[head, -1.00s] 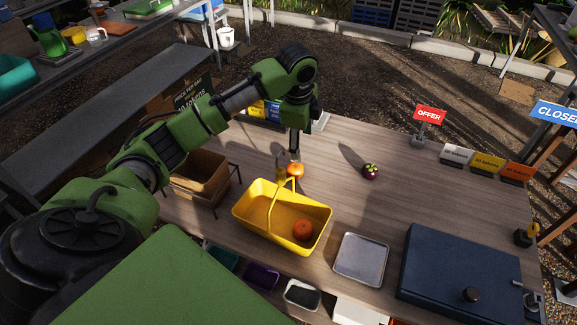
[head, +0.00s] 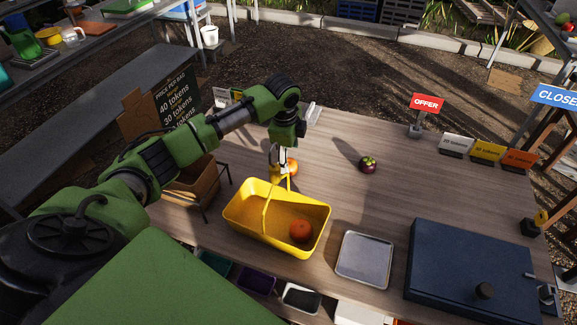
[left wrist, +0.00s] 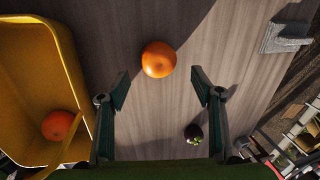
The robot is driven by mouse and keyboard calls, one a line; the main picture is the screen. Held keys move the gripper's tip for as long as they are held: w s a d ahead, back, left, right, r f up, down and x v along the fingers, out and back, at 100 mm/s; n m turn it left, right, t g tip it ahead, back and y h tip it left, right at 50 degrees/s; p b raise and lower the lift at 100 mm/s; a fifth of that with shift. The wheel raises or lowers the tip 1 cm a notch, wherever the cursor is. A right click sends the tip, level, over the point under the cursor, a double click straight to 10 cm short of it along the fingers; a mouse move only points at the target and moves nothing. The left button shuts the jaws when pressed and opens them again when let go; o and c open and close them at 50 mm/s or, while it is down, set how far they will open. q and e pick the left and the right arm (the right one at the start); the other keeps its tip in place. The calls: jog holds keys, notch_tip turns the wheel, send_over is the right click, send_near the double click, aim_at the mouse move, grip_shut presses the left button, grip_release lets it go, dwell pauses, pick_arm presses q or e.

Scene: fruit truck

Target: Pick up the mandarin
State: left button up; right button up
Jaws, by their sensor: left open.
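An orange mandarin (head: 293,166) lies on the wooden table just behind the yellow basket, partly hidden by my left gripper in the head view. The left wrist view shows this mandarin (left wrist: 159,59) whole, ahead of the fingertips and about midway between them. My left gripper (left wrist: 160,88) is open and empty, pointing down near the mandarin. In the head view my left gripper (head: 278,165) is over the basket's back edge. A second orange fruit (head: 301,230) lies inside the yellow basket (head: 240,222). My right gripper is not in view.
A dark mangosteen (head: 368,164) sits on the table to the right; it also shows in the left wrist view (left wrist: 193,133). A metal tray (head: 363,259) and a dark blue box (head: 470,270) are at the front right.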

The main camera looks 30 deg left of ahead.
pick_arm(q)
jog(key=shift+p+x, duration=0.6)
jog(key=shift+x, duration=2.2)
jog(key=shift+s+a, duration=0.1)
jog(key=shift+s, duration=0.1)
jog(key=c, duration=1.3)
